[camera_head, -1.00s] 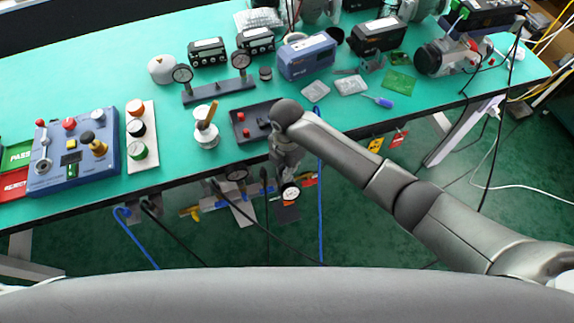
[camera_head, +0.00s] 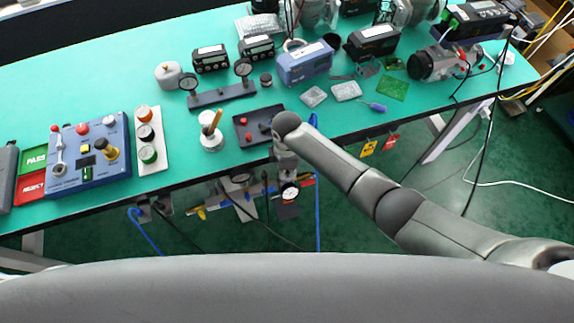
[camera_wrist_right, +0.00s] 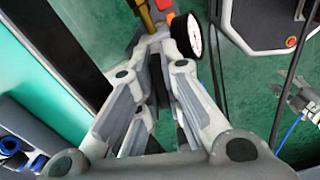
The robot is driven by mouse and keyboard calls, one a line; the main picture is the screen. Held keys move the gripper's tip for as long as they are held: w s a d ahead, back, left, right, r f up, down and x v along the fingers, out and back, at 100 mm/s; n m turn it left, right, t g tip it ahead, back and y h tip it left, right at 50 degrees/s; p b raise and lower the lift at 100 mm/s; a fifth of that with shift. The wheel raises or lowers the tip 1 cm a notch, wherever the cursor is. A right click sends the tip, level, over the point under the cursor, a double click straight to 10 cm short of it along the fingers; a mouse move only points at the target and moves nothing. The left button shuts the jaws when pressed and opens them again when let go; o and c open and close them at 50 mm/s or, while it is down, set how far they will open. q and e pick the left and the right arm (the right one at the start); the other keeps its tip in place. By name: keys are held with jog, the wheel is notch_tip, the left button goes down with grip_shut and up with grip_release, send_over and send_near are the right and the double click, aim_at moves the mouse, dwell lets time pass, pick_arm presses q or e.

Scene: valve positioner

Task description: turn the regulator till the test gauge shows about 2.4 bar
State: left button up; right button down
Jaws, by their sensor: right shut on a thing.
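My right gripper (camera_head: 287,170) reaches down at the front edge of the bench, at the pipework below it. In the right wrist view the gripper (camera_wrist_right: 152,48) is shut on the regulator, mostly hidden between the fingers. A round gauge with a white face and black rim (camera_head: 289,192) hangs just below the gripper. In the right wrist view this gauge (camera_wrist_right: 187,36) is beside the fingertips, seen at a slant, and its reading is too small to tell. I cannot tell for sure that it is the test gauge. My left gripper is not in view.
Two dial gauges stand on a dark bar (camera_head: 222,96) on the green bench. A dark tray (camera_head: 250,138) lies near the edge above the gripper. A blue control box (camera_head: 93,165) stands at the left. Blue hoses (camera_head: 317,215) and black cables hang below the bench.

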jog(key=shift+m+p, duration=0.4)
jog(key=shift+m, duration=0.4)
jog(key=c, duration=1.6)
grip_release()
jog(key=shift+o, duration=0.2)
jog(key=shift+r, duration=0.1)
notch_tip(320, 180, up, 12)
